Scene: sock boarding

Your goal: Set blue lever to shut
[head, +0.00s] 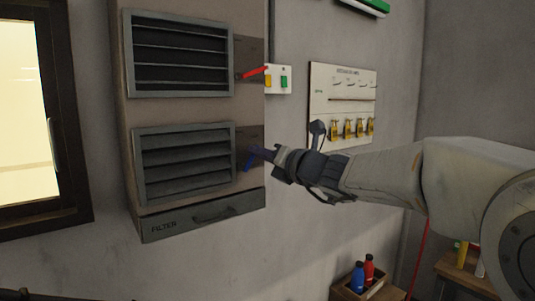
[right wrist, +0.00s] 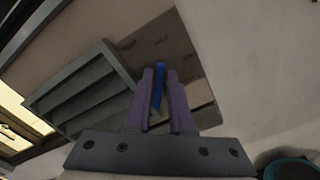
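The blue lever (head: 248,161) sits on a dark plate (head: 250,140) at the right of the lower louvred vent (head: 185,160). In the head view it slants down and to the left from my gripper. The lower vent's grey slats are tilted, with narrow gaps. My right gripper (head: 262,153) reaches in from the right to the lever. In the right wrist view the blue lever (right wrist: 160,78) stands between the two close-set fingers of that gripper (right wrist: 160,90) and fills most of the gap. The fingers hide part of the lever. My left gripper is out of view.
A red lever (head: 253,72) sits beside the upper vent (head: 180,55), whose slats show wide dark gaps. A white switch box (head: 279,79) and a board with yellow padlocks (head: 343,105) are on the wall. A filter drawer (head: 200,215) lies below. Bottles (head: 363,273) stand lower right.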

